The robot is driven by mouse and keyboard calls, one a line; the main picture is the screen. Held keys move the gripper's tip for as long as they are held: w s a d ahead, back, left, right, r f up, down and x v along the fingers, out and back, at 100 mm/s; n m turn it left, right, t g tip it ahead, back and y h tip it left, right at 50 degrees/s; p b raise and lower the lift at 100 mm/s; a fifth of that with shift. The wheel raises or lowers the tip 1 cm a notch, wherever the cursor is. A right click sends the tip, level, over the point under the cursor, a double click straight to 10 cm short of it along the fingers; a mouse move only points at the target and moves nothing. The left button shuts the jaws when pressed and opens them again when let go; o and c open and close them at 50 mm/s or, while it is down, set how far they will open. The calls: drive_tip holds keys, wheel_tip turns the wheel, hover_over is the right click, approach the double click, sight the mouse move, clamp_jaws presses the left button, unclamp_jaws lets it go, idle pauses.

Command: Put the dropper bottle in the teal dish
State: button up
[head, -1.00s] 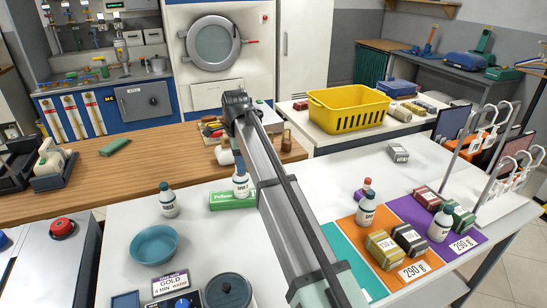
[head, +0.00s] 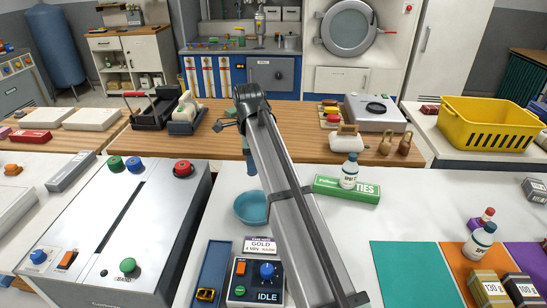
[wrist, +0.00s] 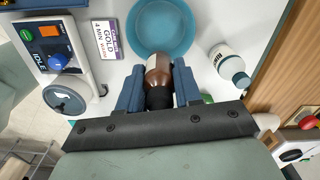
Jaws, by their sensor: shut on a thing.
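The teal dish (head: 248,208) sits on the white counter, partly behind my arm in the head view; its bowl also shows at the top of the wrist view (wrist: 141,29). In the wrist view my gripper (wrist: 158,84) is shut on the brown dropper bottle (wrist: 158,66), with its black end between the blue fingers. The bottle's brown end overlaps the dish's edge in that picture; its height above the dish is unclear.
A white bottle with a teal cap (wrist: 228,64) stands close beside the dish. A control box (head: 256,282) and a GOLD sign (head: 261,246) are in front of it.

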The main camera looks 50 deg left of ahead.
hover_over(256, 212)
drive_tip(key=shift+f, duration=7.9)
drive_tip(key=o, duration=1.1)
drive_tip(key=shift+o, duration=0.2)
drive_tip(key=shift+r, duration=0.1)
wheel_tip(256, 212, up, 7)
